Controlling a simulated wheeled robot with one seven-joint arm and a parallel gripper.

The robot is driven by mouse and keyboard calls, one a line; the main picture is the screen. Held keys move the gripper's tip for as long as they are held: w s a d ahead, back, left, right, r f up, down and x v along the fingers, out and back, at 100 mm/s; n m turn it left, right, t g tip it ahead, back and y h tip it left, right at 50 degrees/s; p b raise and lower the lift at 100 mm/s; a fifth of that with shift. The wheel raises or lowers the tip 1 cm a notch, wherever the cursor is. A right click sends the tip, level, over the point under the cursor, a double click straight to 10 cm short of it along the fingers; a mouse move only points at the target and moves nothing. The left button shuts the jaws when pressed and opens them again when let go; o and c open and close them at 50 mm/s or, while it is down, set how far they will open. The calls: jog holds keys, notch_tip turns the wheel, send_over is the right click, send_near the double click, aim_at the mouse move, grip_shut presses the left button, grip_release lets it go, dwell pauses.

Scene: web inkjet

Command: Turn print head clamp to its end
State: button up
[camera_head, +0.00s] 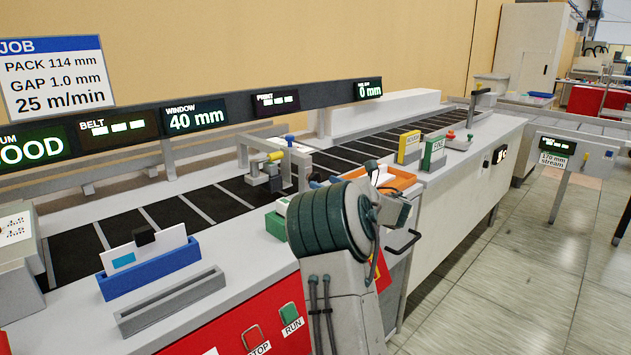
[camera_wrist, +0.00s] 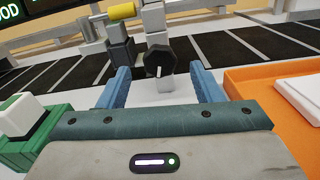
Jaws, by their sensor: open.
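A dark, faceted knob with a white pointer line, apparently the print head clamp (camera_wrist: 161,61), sits on a pale grey post in the wrist view. Its pointer stands nearly upright. My gripper (camera_wrist: 160,72) is open, with one blue finger on each side of the knob and a visible gap on both sides. I cannot tell whether the fingertips reach as far as the knob.
An orange tray (camera_wrist: 250,88) holding a white block lies close right of my gripper. A green holder (camera_wrist: 50,128) lies close left. A blue card holder (camera_head: 150,268) and a grey empty holder (camera_head: 170,300) stand on the front ledge. Yellow and green boxes stand farther along.

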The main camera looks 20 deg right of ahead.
jog(key=v, duration=0.7)
jog(key=shift+s+d, duration=0.1)
jog(key=shift+s, duration=0.3)
